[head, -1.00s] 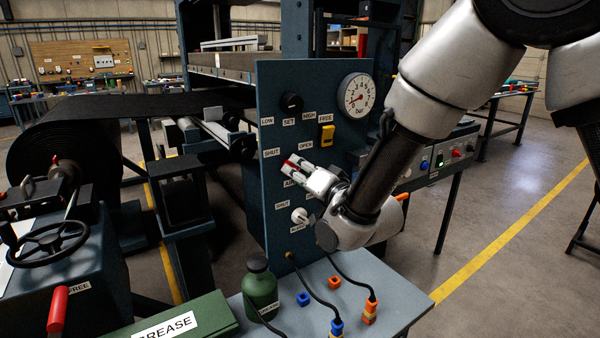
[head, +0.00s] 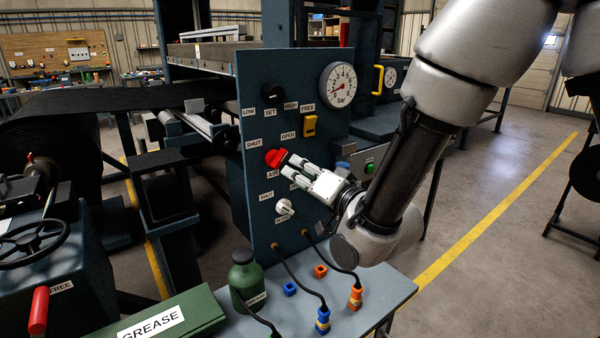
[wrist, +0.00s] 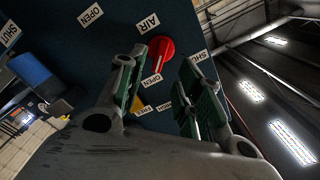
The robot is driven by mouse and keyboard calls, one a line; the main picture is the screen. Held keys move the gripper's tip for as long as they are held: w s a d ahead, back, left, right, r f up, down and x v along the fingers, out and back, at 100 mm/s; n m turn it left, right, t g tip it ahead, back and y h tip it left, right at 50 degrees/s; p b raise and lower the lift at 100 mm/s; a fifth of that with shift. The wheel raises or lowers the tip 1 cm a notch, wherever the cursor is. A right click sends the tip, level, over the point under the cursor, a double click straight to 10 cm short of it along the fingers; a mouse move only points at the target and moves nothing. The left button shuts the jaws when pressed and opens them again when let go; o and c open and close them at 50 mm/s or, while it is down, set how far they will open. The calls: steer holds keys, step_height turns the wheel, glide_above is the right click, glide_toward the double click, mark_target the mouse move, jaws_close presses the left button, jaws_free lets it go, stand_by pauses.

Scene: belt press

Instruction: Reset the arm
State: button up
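My gripper (head: 287,167) is in front of the blue control panel (head: 255,100), its two fingers pointing at the red AIR knob (head: 274,158). In the wrist view, the fingers stand apart with a gap between them, and the red knob (wrist: 160,52) shows beyond their tips. The gripper looks empty and a little off the knob. The knob sits between the SHUT and OPEN labels. My arm reaches in from the upper right, bent at the wrist.
Below the knob is a white bleed knob (head: 285,207). A yellow switch (head: 310,126) and a gauge (head: 338,85) are above. A green bottle (head: 247,280), cables and plugs stand on the bench (head: 385,287) under my wrist. Open floor lies to the right.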

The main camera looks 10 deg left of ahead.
step_height(320, 180, down, 11)
steer(key=s+d+n+g+h, duration=0.2)
steer(key=s+n+g+h, duration=0.1)
steer(key=g+h, duration=0.1)
steer(key=s+d+f+n+g+h, duration=0.2)
steer(key=s+d+f+g+h, duration=0.15)
steer(key=d, duration=0.35)
steer(key=s+d+r+m+h, duration=0.2)
steer(key=d+r, duration=0.4)
steer(key=d, duration=0.7)
steer(key=s+d+r+m+h, duration=0.2)
steer(key=s+d+r, duration=0.3)
steer(key=d, duration=0.9)
steer(key=s+d+r+m+h, duration=0.1)
steer(key=s+d+r, duration=0.3)
steer(key=d+r, duration=0.4)
steer(key=d+h, duration=0.1)
steer(key=d, duration=0.5)
steer(key=shift+d+m, duration=0.15)
steer(key=shift+m, duration=0.25)
steer(key=shift+c, duration=0.2)
